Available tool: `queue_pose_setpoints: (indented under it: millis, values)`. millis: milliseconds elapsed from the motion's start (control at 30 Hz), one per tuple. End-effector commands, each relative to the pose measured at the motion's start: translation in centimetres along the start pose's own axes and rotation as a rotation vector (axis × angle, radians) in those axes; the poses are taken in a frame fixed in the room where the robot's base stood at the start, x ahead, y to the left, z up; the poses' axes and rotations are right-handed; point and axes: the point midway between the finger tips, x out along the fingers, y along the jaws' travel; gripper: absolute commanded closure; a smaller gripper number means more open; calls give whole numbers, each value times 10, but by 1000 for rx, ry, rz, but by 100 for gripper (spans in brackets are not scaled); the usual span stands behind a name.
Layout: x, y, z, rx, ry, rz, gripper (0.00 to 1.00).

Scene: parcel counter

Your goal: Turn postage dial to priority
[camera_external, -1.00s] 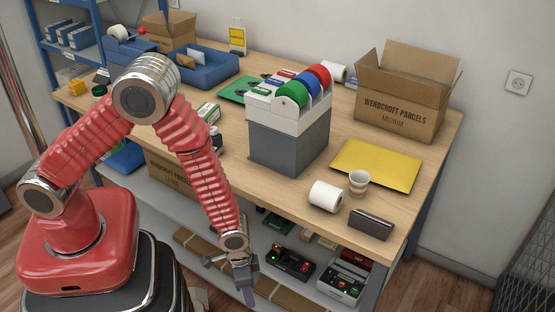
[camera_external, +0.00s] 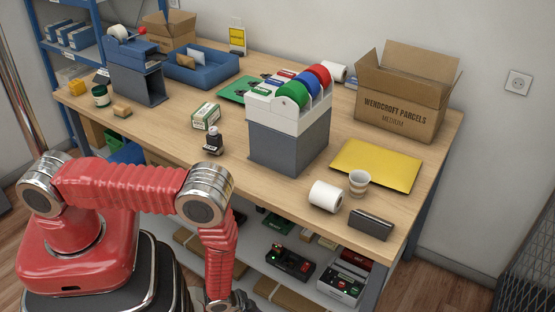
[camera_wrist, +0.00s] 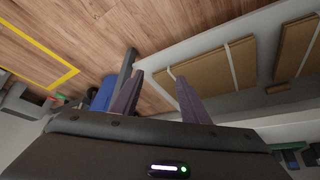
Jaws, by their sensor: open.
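I cannot make out a clear postage dial. A black device (camera_external: 290,264) with small red and green lights sits on the lower shelf. Beside it on the right is a grey-and-white device (camera_external: 345,278) with a dark panel and a red part; its controls are too small to read. My gripper (camera_external: 235,302) is low in front of the shelf at the picture's bottom edge, left of both devices and partly cut off. In the wrist view my gripper (camera_wrist: 160,77) is open and empty, with its two purple-grey fingers apart.
The wooden counter overhangs the lower shelf. It bears a grey dispenser (camera_external: 285,145) with coloured rolls, an open carton (camera_external: 400,115), a yellow envelope (camera_external: 378,164), a paper cup (camera_external: 358,183) and a white roll (camera_external: 325,196). Strapped flat cardboard (camera_wrist: 217,71) lies on the shelf.

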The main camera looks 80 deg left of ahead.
Motion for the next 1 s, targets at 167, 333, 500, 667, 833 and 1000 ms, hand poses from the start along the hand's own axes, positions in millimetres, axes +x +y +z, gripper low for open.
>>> queue_pose_setpoints:
  millis: [167,333,500,667,833,1000]
  values:
    - [25,-13,10,-15,139,-26,59]
    - [37,-25,2,-31,312,-45,59]
    - [32,-33,-25,-51,514,-57,59]
    - [9,-32,-74,-80,735,-56,59]
    - [-26,-30,-115,-98,949,-54,59]
    - [-48,-30,-129,-101,1054,-47,59]
